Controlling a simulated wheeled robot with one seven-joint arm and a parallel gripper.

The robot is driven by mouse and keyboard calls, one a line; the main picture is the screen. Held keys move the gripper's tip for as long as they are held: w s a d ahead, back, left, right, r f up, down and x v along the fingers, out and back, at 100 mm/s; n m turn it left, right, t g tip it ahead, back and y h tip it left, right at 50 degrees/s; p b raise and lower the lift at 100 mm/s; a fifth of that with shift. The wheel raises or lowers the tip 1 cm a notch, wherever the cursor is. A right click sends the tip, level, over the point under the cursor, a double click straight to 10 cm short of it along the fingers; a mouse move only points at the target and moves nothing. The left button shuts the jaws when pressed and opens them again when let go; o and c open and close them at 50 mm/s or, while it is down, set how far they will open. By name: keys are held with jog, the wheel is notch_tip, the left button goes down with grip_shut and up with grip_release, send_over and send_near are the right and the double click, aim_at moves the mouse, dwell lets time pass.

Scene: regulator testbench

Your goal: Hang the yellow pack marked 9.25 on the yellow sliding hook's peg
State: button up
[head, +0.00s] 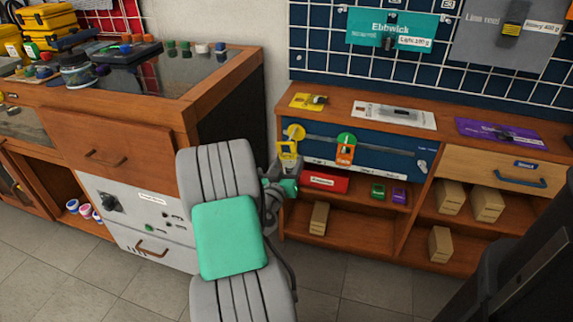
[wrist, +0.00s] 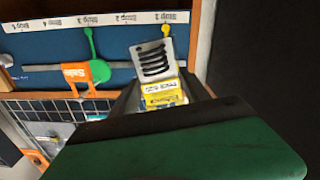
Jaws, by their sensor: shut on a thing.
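The yellow pack (wrist: 163,101) has a grey card with a black spring and a yellow label that appears to read 9.25. It sits between the dark fingers of my gripper (wrist: 162,93), which is shut on it. In the head view the pack (head: 287,150) is just below the yellow sliding hook (head: 294,132). The hook's yellow peg (wrist: 165,30) shows right beside the card's spring end in the wrist view. I cannot tell whether the peg goes through the card. My gripper's fingertips are mostly hidden in the head view.
A green sliding hook (head: 346,139) carries an orange pack (head: 345,155) to the right on the same blue panel (head: 385,153). Below, the shelf holds a red pack (head: 324,181) and small boxes. Several packs lie on the top.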

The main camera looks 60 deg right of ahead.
jog(key=w+d+f+p, duration=0.1)
jog(key=d+p, duration=0.1)
jog(key=d, duration=0.4)
jog(key=shift+d, duration=0.25)
dwell(0.3)
dwell(0.4)
jog(key=o, duration=1.4)
jog(key=shift+o, duration=0.2)
